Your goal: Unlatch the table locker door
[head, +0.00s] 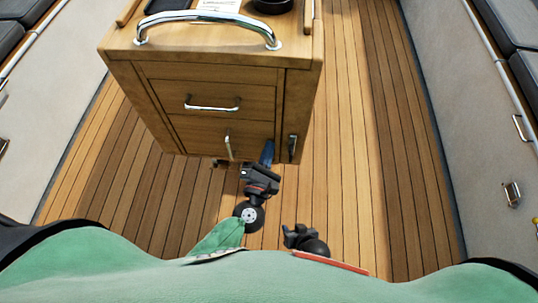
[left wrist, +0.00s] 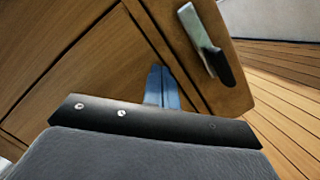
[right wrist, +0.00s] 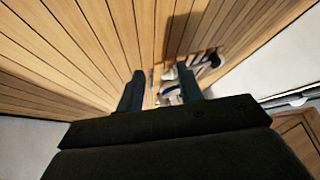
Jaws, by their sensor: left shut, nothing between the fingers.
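The table locker door (head: 200,134) is the lower wooden panel on the table front, closed, with an upright metal handle (head: 228,146). A latch (head: 291,147), silver with a dark end, sits on the post right of the door. The left wrist view shows this latch (left wrist: 203,42) close up, tilted in the picture. My left gripper (head: 268,149) is shut and empty, its blue fingers (left wrist: 162,84) left of and below the latch, apart from it in the picture. Contact with the door cannot be told. My right gripper (right wrist: 158,82) is open and empty, low over the floor.
A drawer with a metal handle (head: 212,105) is above the door. A curved grab rail (head: 207,17) crosses the table's near top edge. Plank floor (head: 350,180) is clear on both sides. Benches line the left and right (head: 475,120).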

